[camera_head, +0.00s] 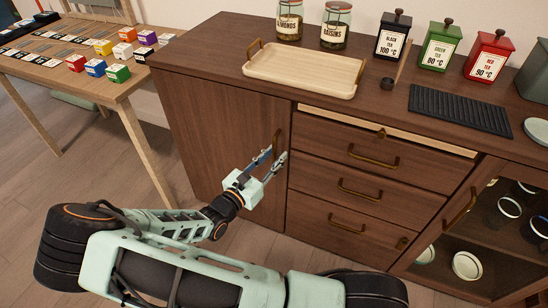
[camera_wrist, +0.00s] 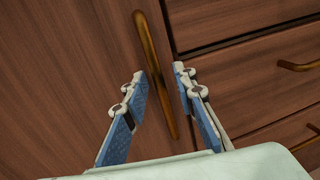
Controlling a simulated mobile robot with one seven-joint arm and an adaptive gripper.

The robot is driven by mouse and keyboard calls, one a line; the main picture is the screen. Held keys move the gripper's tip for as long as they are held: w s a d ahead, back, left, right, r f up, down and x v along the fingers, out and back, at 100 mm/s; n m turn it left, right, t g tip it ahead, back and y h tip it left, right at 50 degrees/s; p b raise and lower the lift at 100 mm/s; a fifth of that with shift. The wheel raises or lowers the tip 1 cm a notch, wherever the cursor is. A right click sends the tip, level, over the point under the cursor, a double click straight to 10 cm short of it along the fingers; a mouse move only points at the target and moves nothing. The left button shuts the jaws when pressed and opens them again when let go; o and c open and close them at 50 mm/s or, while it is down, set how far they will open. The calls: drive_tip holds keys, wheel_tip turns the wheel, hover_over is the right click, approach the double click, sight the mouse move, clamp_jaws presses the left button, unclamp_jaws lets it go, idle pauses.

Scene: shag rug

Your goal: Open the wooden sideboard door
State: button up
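The wooden sideboard (camera_head: 330,75) has a plain brown door (camera_head: 215,125) at its left end, and the door looks shut. A bronze bar handle (camera_head: 278,140) stands upright near the door's right edge. In the wrist view the handle (camera_wrist: 153,70) runs slightly tilted between my two fingers. My gripper (camera_head: 272,158) is in front of the handle's lower part, its fingers spread. In the wrist view my gripper (camera_wrist: 158,72) is open, one blue-padded finger on each side of the handle, with gaps visible. I cannot tell how deep the handle sits between the fingers.
Drawers with bronze handles (camera_head: 365,192) lie right of the door; the top one (camera_head: 390,128) seems slightly out. A glass-front door (camera_head: 500,235) is further right. A tray (camera_head: 303,75), jars and tins stand on top. A wooden table (camera_head: 70,45) with small boxes stands left.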

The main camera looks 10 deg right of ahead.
drive_tip(key=shift+c, duration=0.5)
clamp_jaws()
drive_tip(key=shift+a, duration=0.1)
